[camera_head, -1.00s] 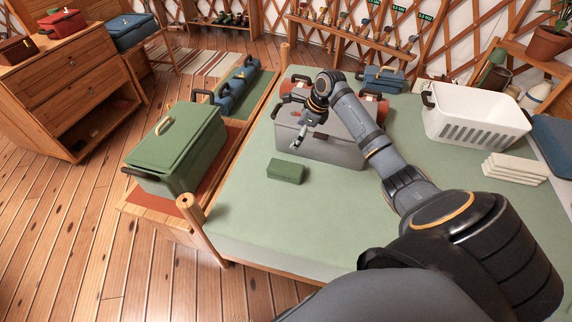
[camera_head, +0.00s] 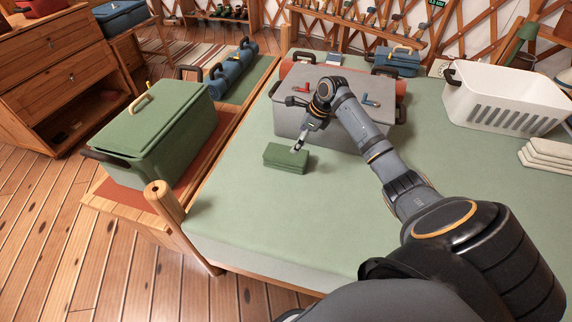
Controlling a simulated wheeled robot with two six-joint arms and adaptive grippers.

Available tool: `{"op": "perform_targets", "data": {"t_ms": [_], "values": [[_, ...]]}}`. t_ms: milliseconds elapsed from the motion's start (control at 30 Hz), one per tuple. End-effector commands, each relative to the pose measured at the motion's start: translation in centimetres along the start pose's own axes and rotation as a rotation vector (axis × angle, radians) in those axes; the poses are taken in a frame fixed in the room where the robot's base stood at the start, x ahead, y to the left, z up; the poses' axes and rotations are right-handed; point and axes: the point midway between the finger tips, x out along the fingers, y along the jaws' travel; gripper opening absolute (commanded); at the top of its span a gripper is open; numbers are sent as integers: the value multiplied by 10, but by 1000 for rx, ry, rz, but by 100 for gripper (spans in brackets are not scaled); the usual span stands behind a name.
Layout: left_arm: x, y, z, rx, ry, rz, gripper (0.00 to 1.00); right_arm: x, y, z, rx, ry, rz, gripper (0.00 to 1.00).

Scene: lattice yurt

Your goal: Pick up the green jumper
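The green jumper (camera_head: 284,161) is a small dark green folded block lying on the pale green bed cover, in front of the grey case. My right arm reaches in from the right side of the picture. My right gripper (camera_head: 299,147) points down at the jumper's far right edge and overlaps it in the view. I cannot tell whether it touches the jumper. Its fingers are small and close together in the view, so their opening cannot be made out. My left gripper is not in view.
A grey case (camera_head: 291,116) stands just behind the jumper. A green case (camera_head: 150,135) sits on the low bench to the left. A white basket (camera_head: 500,98) and folded white cloths (camera_head: 547,158) are at the right. The bed cover (camera_head: 262,215) in front is clear.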

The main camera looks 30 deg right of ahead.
Motion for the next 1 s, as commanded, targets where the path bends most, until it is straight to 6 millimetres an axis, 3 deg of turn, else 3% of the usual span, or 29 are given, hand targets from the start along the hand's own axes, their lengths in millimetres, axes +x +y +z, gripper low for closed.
{"op": "perform_targets", "data": {"t_ms": [300,533,633,833,1000], "values": [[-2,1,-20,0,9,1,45,45,0,1,2,-1,2,100],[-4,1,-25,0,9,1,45,54,0,2,0,0,1,100],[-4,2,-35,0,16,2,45,71,2,3,0,-2,3,100],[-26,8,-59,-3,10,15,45,97,2,6,1,0,2,100],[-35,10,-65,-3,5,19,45,104,1,6,-1,0,0,100]]}}
